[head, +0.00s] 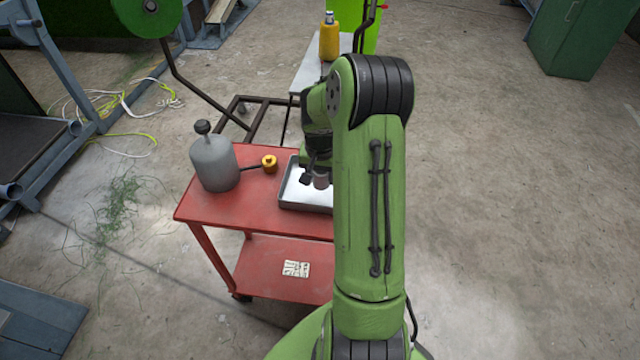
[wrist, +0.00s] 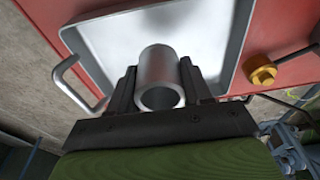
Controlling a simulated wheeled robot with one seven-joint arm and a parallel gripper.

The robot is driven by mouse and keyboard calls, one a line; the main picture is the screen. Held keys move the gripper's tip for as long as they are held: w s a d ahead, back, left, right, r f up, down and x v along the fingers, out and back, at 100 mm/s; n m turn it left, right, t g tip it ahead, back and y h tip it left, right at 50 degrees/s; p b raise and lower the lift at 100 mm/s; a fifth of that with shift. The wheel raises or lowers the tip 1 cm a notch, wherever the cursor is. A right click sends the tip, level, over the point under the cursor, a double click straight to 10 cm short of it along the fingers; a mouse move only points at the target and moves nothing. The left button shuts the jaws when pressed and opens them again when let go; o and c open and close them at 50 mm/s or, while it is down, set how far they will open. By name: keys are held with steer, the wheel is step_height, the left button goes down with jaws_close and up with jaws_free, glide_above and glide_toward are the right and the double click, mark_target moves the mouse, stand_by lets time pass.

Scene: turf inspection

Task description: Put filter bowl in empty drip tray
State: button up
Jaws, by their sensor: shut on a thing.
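The filter bowl (wrist: 160,75) is a plain grey metal cylinder with an open end, held between the two dark fingers of my gripper (wrist: 158,88) in the wrist view. In the head view my gripper (head: 312,179) and the bowl (head: 321,179) show over the drip tray, partly hidden by my arm. The drip tray (head: 306,206) is a shallow metal tray on the red cart; it also shows in the wrist view (wrist: 215,50) with a handle at its side. Only the held bowl shows over its bare floor. Whether the bowl touches the floor I cannot tell.
A white card (head: 296,269) lies on the lower shelf. A yellow bottle (head: 329,42) stands on a pale table behind.

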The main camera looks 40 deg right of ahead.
mark_target(321, 186)
step_height(321, 186, down, 4)
steer(key=shift+d+f+b, duration=0.1)
steer(key=shift+b, duration=0.25)
steer(key=shift+f, duration=0.2)
steer(key=o, duration=1.2)
